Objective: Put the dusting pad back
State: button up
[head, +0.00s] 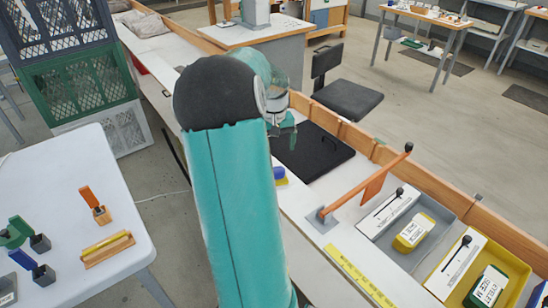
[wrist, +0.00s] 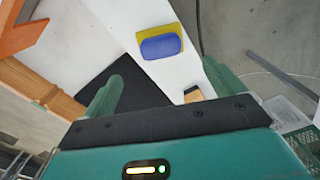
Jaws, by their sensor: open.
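A rounded blue pad (wrist: 161,46) lies on a yellow patch on the white bench; I take it for the dusting pad, but cannot be sure. It also shows in the head view (head: 279,173), partly hidden by my arm. My gripper (wrist: 164,88) is open, with its two green fingers spread wide and nothing held between them. In the head view my gripper (head: 284,128) hangs over the bench by the black mat (head: 313,152). The blue pad is ahead of the fingers, apart from them. A small tan block with a dark part (wrist: 194,94) shows near the right finger.
An orange lever (head: 365,185) rises from the bench right of the mat. Grey (head: 437,213) and yellow (head: 510,268) trays stand beyond it. A wooden rail (head: 455,197) edges the bench. A white table (head: 70,170) with small items is at left.

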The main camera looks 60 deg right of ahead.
jog(key=shift+r, duration=0.5)
jog(key=w+a+r+n+t, duration=0.1)
jog(key=w+a+r, duration=0.25)
jog(key=a, duration=0.45)
jog(key=w+a+r+n+t, duration=0.1)
jog(key=w+a+r+n, duration=0.1)
jog(key=w+a, duration=0.35)
jog(key=w+a+r+n+t, duration=0.1)
jog(key=w+a+r, duration=0.15)
jog(key=a, duration=0.75)
jog(key=s+a+r+n+t, duration=0.1)
jog(key=s+a+n, duration=0.2)
jog(key=a, duration=1)
jog(key=s+a+r+n+t, duration=0.1)
jog(key=s+a+r+n, duration=0.1)
jog(key=a, duration=1)
jog(key=s+n, duration=0.1)
jog(key=s, duration=0.1)
jog(key=shift+s+a+r+t, duration=0.25)
jog(key=shift+s+a+t, duration=0.05)
jog(key=shift+s+a, duration=0.1)
